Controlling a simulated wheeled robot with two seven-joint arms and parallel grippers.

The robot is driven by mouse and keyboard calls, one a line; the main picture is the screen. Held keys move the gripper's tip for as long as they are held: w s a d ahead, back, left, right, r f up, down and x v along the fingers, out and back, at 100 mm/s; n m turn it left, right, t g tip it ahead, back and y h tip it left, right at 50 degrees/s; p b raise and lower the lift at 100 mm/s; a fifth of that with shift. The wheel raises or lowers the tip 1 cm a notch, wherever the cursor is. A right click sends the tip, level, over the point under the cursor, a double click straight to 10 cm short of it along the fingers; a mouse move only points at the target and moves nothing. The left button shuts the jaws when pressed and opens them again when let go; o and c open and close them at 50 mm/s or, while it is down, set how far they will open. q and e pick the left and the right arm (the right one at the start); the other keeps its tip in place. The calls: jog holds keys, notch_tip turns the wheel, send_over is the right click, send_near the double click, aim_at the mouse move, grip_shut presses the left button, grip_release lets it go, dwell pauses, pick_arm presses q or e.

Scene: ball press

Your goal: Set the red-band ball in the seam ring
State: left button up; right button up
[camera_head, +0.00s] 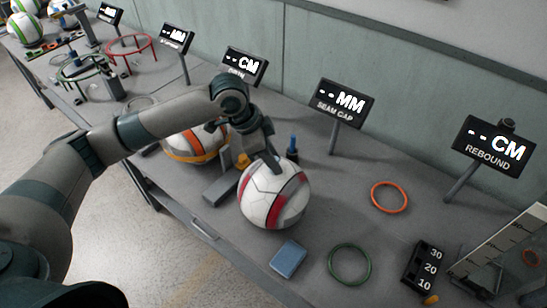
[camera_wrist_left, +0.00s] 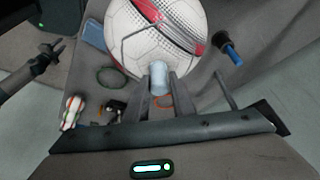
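The red-band ball (camera_head: 268,201) is white with red bands and stands in front of the SEAM GAP sign. My left gripper (camera_head: 272,160) is over its top. In the left wrist view the ball (camera_wrist_left: 150,30) fills the top middle, and the fingers (camera_wrist_left: 159,86) close on both sides of a pale stub at the ball. I cannot tell whether the ball touches the table. A green ring (camera_head: 349,264) and an orange ring (camera_head: 390,197) lie flat and empty to its right; neither is labelled as the seam ring. My right gripper is not in the head view.
A blue block (camera_head: 288,259) lies in front of the ball. A blue-topped peg (camera_head: 292,149) stands behind it. An orange-banded ball (camera_head: 195,147) sits left, under my arm. The SEAM GAP (camera_head: 341,102) and REBOUND (camera_head: 494,145) signs stand behind. A numbered black block (camera_head: 425,268) is at the right.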

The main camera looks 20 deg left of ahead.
pick_arm(q)
jog(key=shift+o, duration=1.2)
jog(key=shift+r, duration=0.1)
jog(key=shift+r, duration=0.15)
jog(key=b+v, duration=0.2)
jog(key=v, duration=1)
jog(key=shift+b, duration=0.3)
jog(key=shift+r, duration=0.1)
